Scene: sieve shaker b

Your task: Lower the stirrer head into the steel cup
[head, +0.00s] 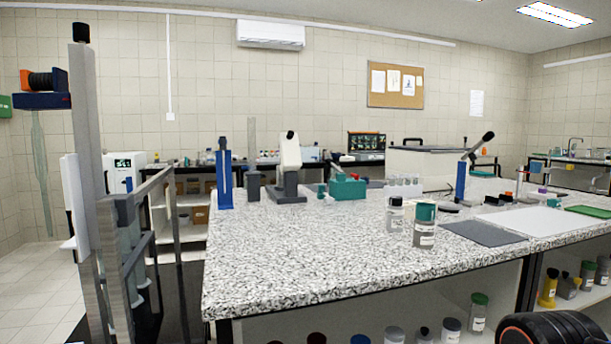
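A white upright unit with a black knob (291,152) stands on a dark grey base (289,194) at the back left of the speckled bench. It may be the stirrer, but I cannot tell for sure. A dark grey container (254,187) stands just left of it, apart from it. I cannot make out a steel cup for certain at this distance. My gripper is not in view.
The speckled bench (300,262) is clear at its front left. A blue stand (225,180) is at its back left edge. Jars (425,226), a dark mat (483,232) and a lever stand (462,180) are to the right. A tall metal column (88,150) rises at far left.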

